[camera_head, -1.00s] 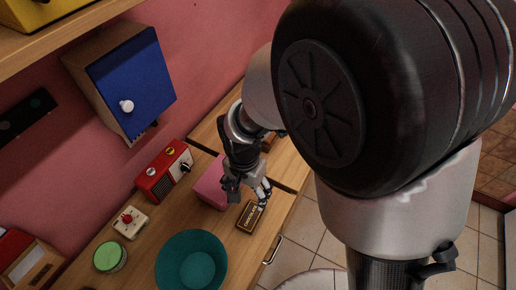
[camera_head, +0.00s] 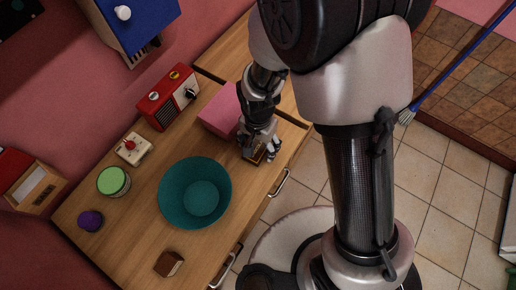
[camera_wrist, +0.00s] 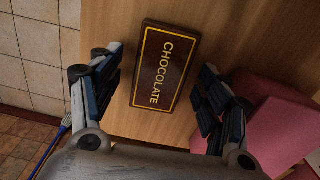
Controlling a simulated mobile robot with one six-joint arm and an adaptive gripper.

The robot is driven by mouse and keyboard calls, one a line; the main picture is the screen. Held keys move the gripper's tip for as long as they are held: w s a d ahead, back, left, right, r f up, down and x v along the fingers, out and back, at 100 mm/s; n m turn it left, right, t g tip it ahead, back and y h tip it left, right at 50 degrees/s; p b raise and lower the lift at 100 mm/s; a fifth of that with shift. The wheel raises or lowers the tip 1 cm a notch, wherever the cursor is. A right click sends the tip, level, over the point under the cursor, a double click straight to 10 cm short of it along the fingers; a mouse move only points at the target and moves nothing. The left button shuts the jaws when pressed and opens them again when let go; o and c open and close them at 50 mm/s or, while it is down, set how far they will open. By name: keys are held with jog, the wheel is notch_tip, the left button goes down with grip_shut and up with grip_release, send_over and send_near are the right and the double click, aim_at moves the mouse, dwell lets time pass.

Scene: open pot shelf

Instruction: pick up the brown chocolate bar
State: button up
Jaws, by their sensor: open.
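The brown chocolate bar (camera_wrist: 163,68) has a yellow border and yellow lettering. In the wrist view it lies flat on the wooden counter, between the fingers of my open gripper (camera_wrist: 158,92) and ahead of the fingertips' middle. A gap shows between the bar and the fingers on both sides. In the head view the bar (camera_head: 252,157) is mostly hidden beneath my gripper (camera_head: 260,152), near the counter's front edge.
A pink box (camera_head: 219,112) stands close beside the gripper; it also shows in the wrist view (camera_wrist: 277,130). A teal bowl (camera_head: 172,207), a red radio (camera_head: 158,107), a white timer (camera_head: 133,149) and a small brown block (camera_head: 169,263) stand on the counter (camera_head: 130,222).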

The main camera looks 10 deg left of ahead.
jog(key=shift+f, duration=0.1)
jog(key=shift+c, duration=0.2)
jog(key=c, duration=1.2)
jog(key=shift+o, duration=0.2)
